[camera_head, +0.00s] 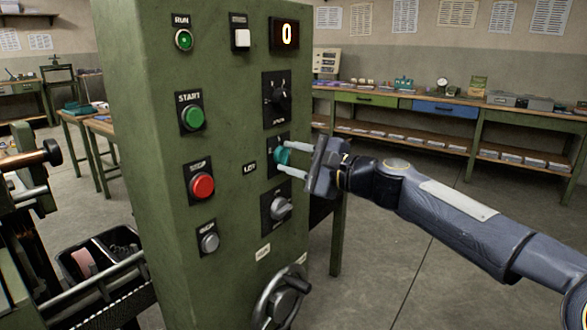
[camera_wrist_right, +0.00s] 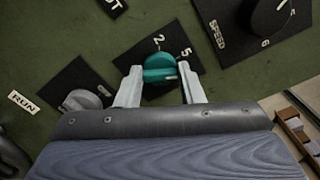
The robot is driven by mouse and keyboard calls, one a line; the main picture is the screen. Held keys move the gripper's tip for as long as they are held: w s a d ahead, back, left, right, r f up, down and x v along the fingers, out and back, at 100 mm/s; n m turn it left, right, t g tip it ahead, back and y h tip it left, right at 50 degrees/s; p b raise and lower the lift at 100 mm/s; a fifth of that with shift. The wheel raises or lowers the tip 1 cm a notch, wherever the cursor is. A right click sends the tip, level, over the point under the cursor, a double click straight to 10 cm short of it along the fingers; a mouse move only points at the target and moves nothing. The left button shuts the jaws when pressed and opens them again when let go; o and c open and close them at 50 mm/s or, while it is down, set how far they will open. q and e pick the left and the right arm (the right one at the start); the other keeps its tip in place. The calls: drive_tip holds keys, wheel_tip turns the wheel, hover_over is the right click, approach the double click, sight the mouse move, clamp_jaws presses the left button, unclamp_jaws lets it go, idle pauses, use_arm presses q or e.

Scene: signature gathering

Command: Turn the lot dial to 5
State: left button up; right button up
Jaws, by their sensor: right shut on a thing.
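The lot dial is a teal knob (camera_head: 283,156) on the side face of the green cabinet, beside a small "LOT" label (camera_head: 250,168). In the right wrist view the teal knob (camera_wrist_right: 166,66) sits on a black plate with the numerals 2 and 5 in sight. A pale mark shows on the knob's lower right; I cannot tell exactly which numeral it points to. My right gripper (camera_head: 290,158) is shut on the knob, with one finger on each side of it, also in the wrist view (camera_wrist_right: 160,90). My left gripper is not in view.
A black speed dial (camera_head: 280,97) is above the lot dial and a grey knob (camera_head: 281,207) below it. A display (camera_head: 285,34) reads 0. Green and red buttons (camera_head: 202,187) line the cabinet's left part. A handwheel (camera_head: 282,300) sticks out low down. Open floor lies to the right.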

drive_tip(key=n+b, duration=0.3)
drive_tip(key=n, duration=0.2)
drive_tip(key=shift+f, duration=0.15)
idle(0.3)
drive_tip(key=o, duration=1)
drive_tip(key=b+v, duration=0.1)
drive_tip(key=v, duration=0.7)
drive_tip(key=shift+a, duration=0.1)
